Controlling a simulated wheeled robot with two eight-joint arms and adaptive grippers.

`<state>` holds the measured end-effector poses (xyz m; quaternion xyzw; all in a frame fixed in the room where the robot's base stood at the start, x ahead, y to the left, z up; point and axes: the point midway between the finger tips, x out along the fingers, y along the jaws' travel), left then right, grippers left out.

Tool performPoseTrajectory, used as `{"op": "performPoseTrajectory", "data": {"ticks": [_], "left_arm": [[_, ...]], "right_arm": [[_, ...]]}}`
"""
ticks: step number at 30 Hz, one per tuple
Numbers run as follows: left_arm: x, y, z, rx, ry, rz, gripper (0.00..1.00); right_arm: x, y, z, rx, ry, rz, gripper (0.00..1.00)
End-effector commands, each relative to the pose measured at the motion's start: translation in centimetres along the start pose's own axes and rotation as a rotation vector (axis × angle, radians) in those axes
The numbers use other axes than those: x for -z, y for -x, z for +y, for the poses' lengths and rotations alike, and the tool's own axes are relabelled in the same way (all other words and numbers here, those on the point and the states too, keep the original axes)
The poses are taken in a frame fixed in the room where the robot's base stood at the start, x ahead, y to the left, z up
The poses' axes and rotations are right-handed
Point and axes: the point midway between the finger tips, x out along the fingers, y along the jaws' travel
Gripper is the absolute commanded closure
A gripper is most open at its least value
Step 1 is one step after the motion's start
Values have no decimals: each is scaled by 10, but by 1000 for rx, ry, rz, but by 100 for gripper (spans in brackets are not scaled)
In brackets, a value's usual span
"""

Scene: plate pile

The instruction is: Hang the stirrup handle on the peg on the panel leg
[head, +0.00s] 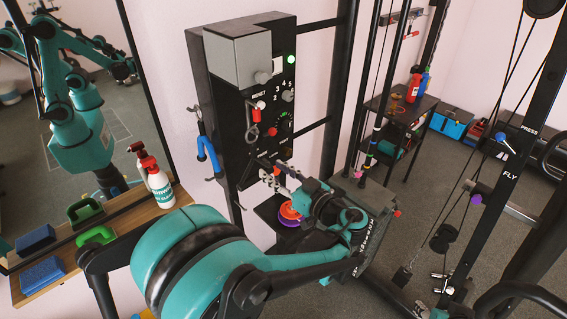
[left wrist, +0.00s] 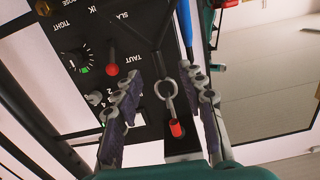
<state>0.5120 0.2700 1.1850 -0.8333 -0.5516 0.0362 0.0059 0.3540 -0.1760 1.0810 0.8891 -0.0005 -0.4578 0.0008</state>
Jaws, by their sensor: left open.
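A blue handle (head: 208,151), which looks like the stirrup handle, hangs at the left side of the black panel (head: 240,158). Part of it shows at the top of the left wrist view (left wrist: 185,22). A small dark hook or peg (head: 213,178) sticks out below it; whether this is the task's peg I cannot tell. My left gripper (head: 270,178) is open and empty in front of the panel's lower part. In the left wrist view its fingers (left wrist: 165,112) stand apart on both sides of a metal clip (left wrist: 168,92) with a red end, without visible contact.
The panel bears knobs and a red-tipped lever (left wrist: 112,69). Orange and purple discs (head: 289,215) lie just below my gripper. Cable machines (head: 500,150) fill the right.

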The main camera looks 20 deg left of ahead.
Motion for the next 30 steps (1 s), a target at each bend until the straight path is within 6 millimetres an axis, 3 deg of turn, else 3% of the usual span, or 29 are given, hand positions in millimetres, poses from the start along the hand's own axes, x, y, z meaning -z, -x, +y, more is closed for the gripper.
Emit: {"op": "performPoseTrajectory", "data": {"ticks": [8, 30], "left_arm": [[7, -4, 4, 12, 53, 54, 60], [11, -81, 3, 12, 50, 52, 60]], "right_arm": [[1, 1, 0, 0, 0, 0, 60], [1, 1, 0, 0, 0, 0, 60]]}}
